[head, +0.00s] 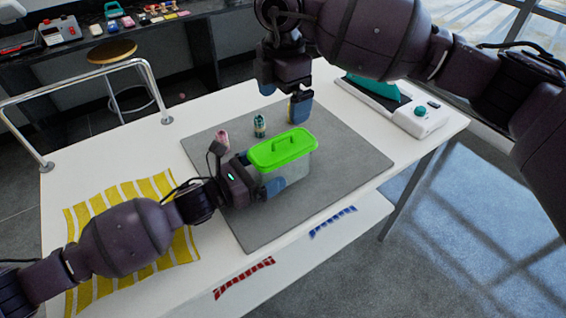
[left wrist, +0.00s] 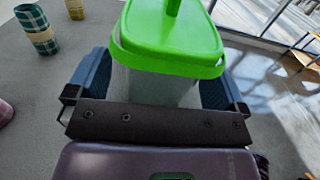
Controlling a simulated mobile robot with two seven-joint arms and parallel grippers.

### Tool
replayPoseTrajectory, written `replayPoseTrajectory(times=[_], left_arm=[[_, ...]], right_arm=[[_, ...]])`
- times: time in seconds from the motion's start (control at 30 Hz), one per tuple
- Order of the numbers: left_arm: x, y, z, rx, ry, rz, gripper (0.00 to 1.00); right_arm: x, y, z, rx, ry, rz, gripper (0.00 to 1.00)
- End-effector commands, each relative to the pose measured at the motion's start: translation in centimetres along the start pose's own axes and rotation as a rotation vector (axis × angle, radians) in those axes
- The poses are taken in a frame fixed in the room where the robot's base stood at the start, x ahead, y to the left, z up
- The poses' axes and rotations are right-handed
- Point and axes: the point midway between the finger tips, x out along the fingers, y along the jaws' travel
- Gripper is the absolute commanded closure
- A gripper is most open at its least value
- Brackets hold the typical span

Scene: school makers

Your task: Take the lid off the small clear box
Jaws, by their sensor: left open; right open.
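The small clear box (head: 291,171) stands upright on the grey mat (head: 345,172), with its bright green lid (head: 270,153) on top. The lid has a raised handle. In the left wrist view the lid (left wrist: 172,35) sits on the clear box (left wrist: 160,88). My left gripper (head: 262,177) is open, its two blue fingers on either side of the box below the lid; I cannot tell whether they touch it. In the left wrist view the left gripper (left wrist: 157,85) straddles the box. My right gripper (head: 283,97) is open and empty, above and behind the lid.
A green patterned cylinder (head: 260,126) and a pink item (head: 222,140) stand on the mat behind the box. A white machine with a green part (head: 420,115) sits at the table's back right. A yellow-striped cloth (head: 90,225) lies at the left. A metal rail (head: 90,85) edges the table.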

Motion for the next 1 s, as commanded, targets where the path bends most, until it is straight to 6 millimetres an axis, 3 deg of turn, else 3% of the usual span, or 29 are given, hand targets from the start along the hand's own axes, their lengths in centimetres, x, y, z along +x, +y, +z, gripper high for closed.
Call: replayPoseTrajectory(times=[0.2, 0.5, 1.0], left_arm=[[1.32, -0.02, -0.02, -0.001, 0.001, 0.000, 0.02], [1.43, -0.01, -0.04, 0.000, 0.001, 0.000, 0.02], [1.41, -0.02, -0.04, 0.000, 0.001, 0.000, 0.75]], right_arm=[[0.02, 0.00, 0.00, 0.000, 0.000, 0.000, 0.00], [0.02, 0.00, -0.01, 0.000, 0.000, 0.000, 0.00], [0.03, 0.00, 0.00, 0.000, 0.000, 0.000, 0.03]])
